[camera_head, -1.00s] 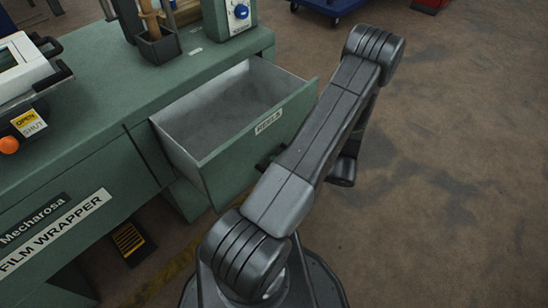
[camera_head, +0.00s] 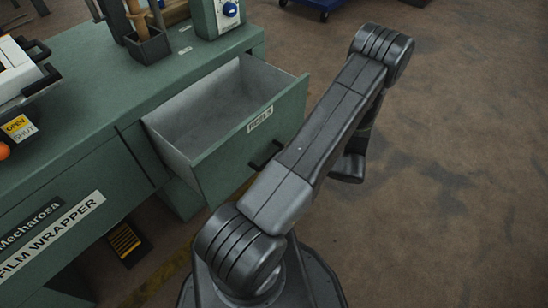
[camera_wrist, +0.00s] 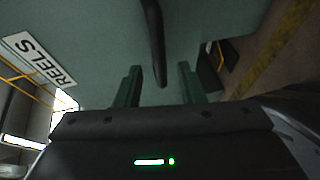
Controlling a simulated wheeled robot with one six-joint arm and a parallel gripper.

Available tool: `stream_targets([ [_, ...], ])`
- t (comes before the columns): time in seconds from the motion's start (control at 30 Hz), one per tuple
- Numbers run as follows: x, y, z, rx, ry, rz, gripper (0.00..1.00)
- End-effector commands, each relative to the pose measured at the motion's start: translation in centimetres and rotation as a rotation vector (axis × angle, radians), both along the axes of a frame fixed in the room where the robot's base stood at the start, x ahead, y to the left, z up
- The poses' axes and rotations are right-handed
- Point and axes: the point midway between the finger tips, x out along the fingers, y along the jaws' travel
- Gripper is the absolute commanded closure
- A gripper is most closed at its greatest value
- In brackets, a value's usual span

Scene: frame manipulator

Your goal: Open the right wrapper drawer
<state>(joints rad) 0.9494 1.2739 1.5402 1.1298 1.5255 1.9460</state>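The right drawer (camera_head: 225,152) of the green film wrapper, labelled REELS, stands pulled well out, and its inside looks empty. Its dark bar handle (camera_head: 266,155) shows on the front panel, left of my arm. In the wrist view the green drawer front (camera_wrist: 215,25) fills the upper part, with the handle (camera_wrist: 154,35) pointing down the middle. My gripper (camera_wrist: 159,68) is open, its two fingers apart on either side of the handle's line and not touching it. In the head view my arm hides the gripper.
Brown floor to the right is free. A blue cart (camera_head: 318,5) stands at the back.

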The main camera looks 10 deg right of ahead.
Motion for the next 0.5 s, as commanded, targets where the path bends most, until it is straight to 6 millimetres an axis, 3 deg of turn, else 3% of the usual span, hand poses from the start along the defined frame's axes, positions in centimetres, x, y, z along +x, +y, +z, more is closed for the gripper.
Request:
stream_targets([
  [0.2,-2.6,-4.4,1.1,-0.001,0.0,-0.004,0.64],
  [0.5,-4.4,-7.3,1.6,0.0,0.001,-0.001,0.64],
])
